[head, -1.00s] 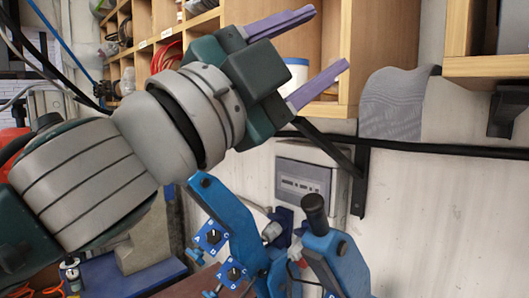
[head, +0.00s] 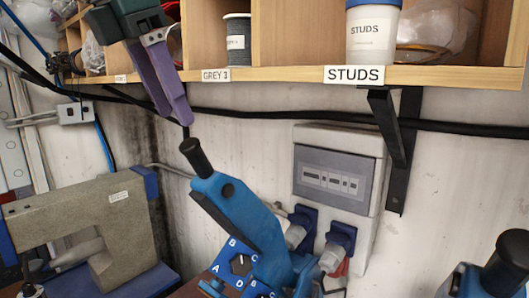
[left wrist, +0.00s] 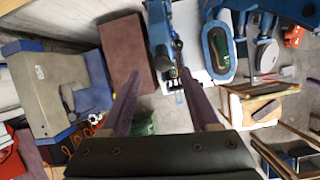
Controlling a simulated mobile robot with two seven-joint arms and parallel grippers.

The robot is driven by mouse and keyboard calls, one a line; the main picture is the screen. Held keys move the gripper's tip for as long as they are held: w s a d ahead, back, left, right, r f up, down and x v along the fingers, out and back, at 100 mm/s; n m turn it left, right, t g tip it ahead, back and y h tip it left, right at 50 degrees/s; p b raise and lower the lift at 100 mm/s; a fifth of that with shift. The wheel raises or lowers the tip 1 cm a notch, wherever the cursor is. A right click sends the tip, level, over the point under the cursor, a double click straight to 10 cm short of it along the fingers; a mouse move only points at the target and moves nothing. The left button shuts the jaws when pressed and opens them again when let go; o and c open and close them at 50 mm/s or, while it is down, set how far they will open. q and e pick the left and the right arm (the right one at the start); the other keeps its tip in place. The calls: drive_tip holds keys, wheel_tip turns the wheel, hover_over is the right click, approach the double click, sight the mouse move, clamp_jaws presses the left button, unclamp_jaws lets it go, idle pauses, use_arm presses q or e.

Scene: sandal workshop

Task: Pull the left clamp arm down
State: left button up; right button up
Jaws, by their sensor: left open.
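The left clamp arm (head: 232,208) is blue and slants up to a black knob (head: 196,157) in the head view. A blue clamp (left wrist: 161,32) also shows beyond my fingertips in the left wrist view. My left gripper (head: 174,120) has purple fingers pointing down, with the tips just above and left of the knob in the picture. It is open and empty, and its two fingers (left wrist: 158,75) stand apart in the left wrist view. Another black knob (head: 507,262) on a blue body is cut off at the lower right. My right gripper is not in view.
A wooden shelf (head: 280,75) with a STUDS tub (head: 371,35) runs above the clamp. A grey socket box (head: 335,180) hangs on the wall behind. A beige sewing machine (head: 85,230) stands at left. A blue oval tray (left wrist: 219,75) lies beside the clamp.

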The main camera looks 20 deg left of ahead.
sight(188, 142)
use_arm(q)
drive_tip(key=b+x, duration=0.3)
drive_tip(key=x, duration=0.4)
drive_tip(key=shift+d+f, duration=0.2)
drive_tip(key=shift+f, duration=0.2)
drive_tip(key=shift+w+f, duration=0.2)
drive_tip(key=shift+f, duration=0.15)
clamp_jaws()
idle(0.7)
